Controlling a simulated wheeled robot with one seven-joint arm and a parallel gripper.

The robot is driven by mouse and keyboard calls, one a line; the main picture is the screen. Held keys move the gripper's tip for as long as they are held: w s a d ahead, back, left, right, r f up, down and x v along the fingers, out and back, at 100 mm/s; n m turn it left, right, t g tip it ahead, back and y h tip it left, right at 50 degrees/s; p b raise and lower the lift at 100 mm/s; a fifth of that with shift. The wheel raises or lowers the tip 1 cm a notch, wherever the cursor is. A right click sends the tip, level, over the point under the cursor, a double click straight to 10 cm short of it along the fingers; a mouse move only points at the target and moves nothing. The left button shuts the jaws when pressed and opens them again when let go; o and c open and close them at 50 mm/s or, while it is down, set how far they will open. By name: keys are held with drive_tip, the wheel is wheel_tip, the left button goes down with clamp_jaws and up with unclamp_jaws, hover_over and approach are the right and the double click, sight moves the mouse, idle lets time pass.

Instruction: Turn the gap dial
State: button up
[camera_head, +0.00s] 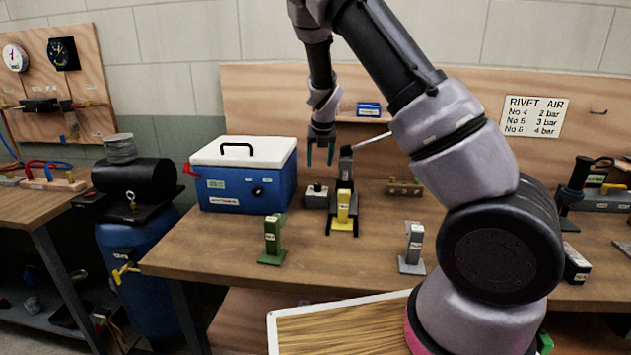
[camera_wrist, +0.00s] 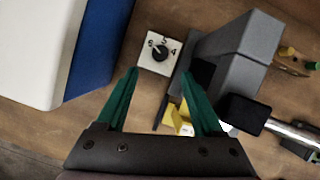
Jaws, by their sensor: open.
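The gap dial is a black round knob (camera_wrist: 160,53) on a small block with a white face marked 6, 5 and 4. In the head view the small grey block (camera_head: 317,197) stands on the bench, between the blue box and the press. Which number the knob points to is too small to tell surely. My gripper (camera_head: 320,157) hangs above the dial, pointing down. Its green fingers (camera_wrist: 158,74) are open and empty, with the knob showing beyond and between the tips, apart from them.
A grey press-like tool (camera_wrist: 235,50) with a lever stands close right of the dial, with a yellow block (camera_head: 343,208) in front. A blue cooler box (camera_head: 222,188) with a white lid stands left. Green (camera_head: 272,242) and grey (camera_head: 413,245) stands sit nearer the bench front.

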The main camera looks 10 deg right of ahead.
sight(317, 184)
drive_tip(key=x, duration=1)
drive_tip(key=shift+w+f, duration=0.1)
drive_tip(key=shift+f, duration=0.3)
clamp_jaws()
